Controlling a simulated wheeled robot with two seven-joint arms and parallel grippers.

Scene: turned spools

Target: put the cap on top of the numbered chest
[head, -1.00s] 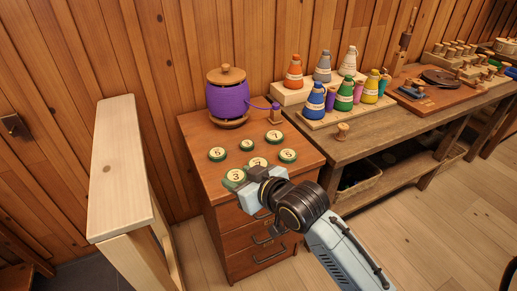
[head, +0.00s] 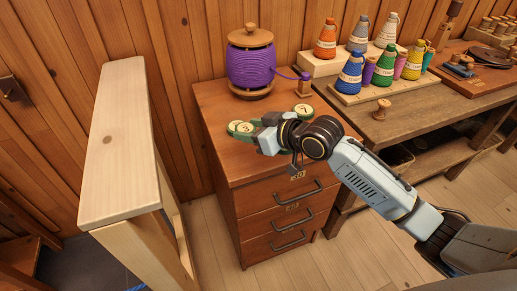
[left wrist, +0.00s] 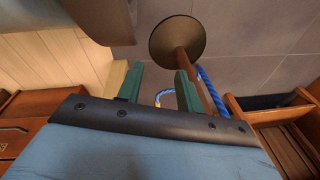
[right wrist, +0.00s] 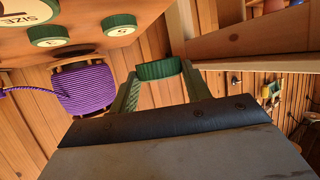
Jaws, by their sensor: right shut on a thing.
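The chest of drawers (head: 265,170) has number labels on its drawers and stands left of the workbench. My right gripper (head: 249,130) reaches over its top from the right. In the right wrist view my right gripper (right wrist: 158,80) is shut on a green ridged cap (right wrist: 158,69), seen edge-on. In the head view, the cap with a 3 (head: 245,128) at the fingertips appears to be this one. I cannot tell whether it touches the chest. In the left wrist view my left gripper (left wrist: 158,90) is open and empty; it is outside the head view.
Other round numbered caps, one marked 7 (head: 304,109), lie on the chest top, some partly hidden by my gripper. A purple spool (head: 251,66) stands at its back. A pale wooden frame (head: 122,150) is on the left. The workbench (head: 400,125) holds several coloured cones.

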